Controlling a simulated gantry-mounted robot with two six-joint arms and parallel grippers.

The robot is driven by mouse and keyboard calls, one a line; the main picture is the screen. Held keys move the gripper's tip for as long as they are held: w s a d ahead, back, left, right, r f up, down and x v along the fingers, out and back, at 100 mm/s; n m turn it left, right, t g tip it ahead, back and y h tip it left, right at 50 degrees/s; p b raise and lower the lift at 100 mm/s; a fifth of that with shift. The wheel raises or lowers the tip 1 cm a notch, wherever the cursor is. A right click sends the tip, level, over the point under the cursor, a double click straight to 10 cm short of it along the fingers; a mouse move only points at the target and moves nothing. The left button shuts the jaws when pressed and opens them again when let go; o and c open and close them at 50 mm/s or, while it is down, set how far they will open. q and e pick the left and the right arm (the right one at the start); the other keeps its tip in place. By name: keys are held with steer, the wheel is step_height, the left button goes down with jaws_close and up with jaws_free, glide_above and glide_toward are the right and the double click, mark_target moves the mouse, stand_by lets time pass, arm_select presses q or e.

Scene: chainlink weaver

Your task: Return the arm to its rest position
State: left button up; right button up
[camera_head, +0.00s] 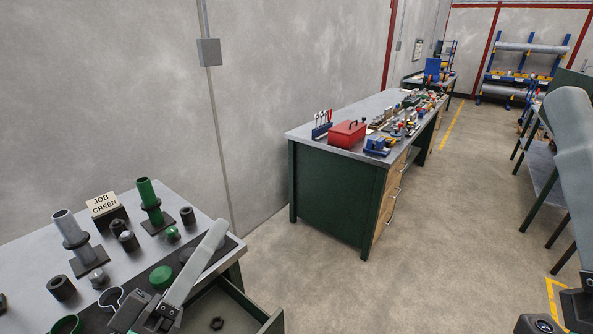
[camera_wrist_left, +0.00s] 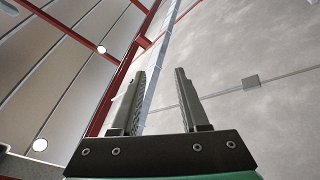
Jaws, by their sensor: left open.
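My left gripper (camera_wrist_left: 160,85) is open in the left wrist view. Its two fingers stand apart with nothing between them, against the ceiling and the grey wall. In the head view my left arm (camera_head: 197,262) is over the front of the near grey table (camera_head: 217,205); the fingers cannot be made out there. My right arm (camera_head: 567,135) comes down at the right edge of the head view, and its gripper is not seen.
A green post (camera_head: 148,195), a grey post (camera_head: 69,230), a "JOB GREEN" sign (camera_head: 103,204) and several small parts stand on the near table. An open drawer (camera_head: 240,298) juts out below. A workbench (camera_head: 330,195) with a red toolbox (camera_head: 347,133) stands beyond; open floor lies right.

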arm_select(q)
steer(key=s+a+r+m+t+y+p, duration=0.15)
steer(key=s+a+r+t+y, duration=0.3)
steer(key=r, duration=0.55)
steer(key=s+a+r+m+t+y+p, duration=0.1)
steer(key=s+a+r+m+t+y, duration=0.2)
steer(key=s+r+y, duration=0.5)
steer(key=w+r+h+p, duration=0.1)
steer(key=w+r+p, duration=0.1)
steer(key=r+p, duration=1.65)
steer(key=w+r+h+p, duration=0.2)
steer(key=r+p, duration=1.6)
steer(key=r, duration=0.2)
step_height(320, 180, down, 53)
steer(key=b, duration=5.3)
steer(key=shift+s, duration=0.25)
